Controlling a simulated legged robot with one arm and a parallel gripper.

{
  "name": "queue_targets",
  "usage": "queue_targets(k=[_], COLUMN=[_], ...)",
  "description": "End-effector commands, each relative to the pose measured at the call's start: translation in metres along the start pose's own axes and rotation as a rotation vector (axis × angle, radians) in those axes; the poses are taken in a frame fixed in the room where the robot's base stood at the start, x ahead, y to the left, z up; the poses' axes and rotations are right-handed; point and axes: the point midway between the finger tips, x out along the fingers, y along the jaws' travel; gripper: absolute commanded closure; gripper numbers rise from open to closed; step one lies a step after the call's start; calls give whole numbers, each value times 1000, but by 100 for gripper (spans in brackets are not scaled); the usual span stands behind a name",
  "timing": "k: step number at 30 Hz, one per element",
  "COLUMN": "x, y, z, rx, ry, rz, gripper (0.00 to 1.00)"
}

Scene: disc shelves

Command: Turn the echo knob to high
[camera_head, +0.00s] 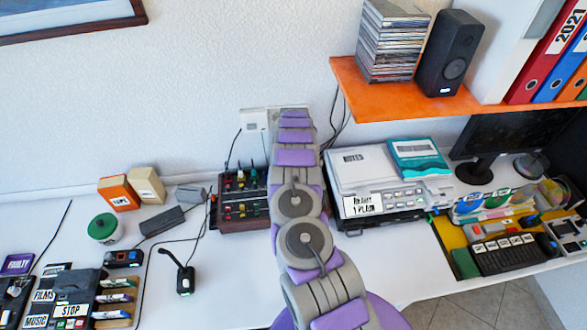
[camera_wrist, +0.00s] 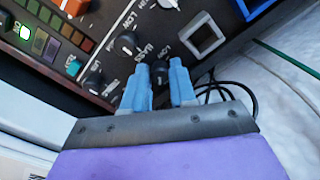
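A dark control box (camera_head: 243,192) with coloured knobs and buttons stands on the desk against the wall, partly hidden by my arm. In the wrist view its panel (camera_wrist: 112,62) shows tilted, with a black knob (camera_wrist: 127,44) left of my fingertips, another black knob (camera_wrist: 93,83) lower left and part of one (camera_wrist: 168,4) at the top edge. I cannot read an "echo" label, so I cannot tell which knob it is. My gripper (camera_wrist: 160,66) has its two blue fingers apart at the panel. A dark knob (camera_wrist: 160,73) shows between them; I cannot tell if they touch it.
A square grey-framed part (camera_wrist: 202,36) and black cables (camera_wrist: 235,90) lie right of my fingers. A grey machine (camera_head: 360,178) stands right of my arm, below an orange shelf (camera_head: 400,96). A desk microphone (camera_head: 184,275) stands to the left.

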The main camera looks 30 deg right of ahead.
Motion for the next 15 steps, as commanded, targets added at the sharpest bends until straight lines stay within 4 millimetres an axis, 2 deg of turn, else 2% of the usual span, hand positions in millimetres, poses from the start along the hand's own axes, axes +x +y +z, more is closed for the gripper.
queue_targets(k=[1,6,15], x=[0,0,-1], y=[0,-1,-4], z=[0,0,0], rx=[0,-1,-3], ry=[0,1,3], rz=[0,-1,-3], gripper=[69,53,53])
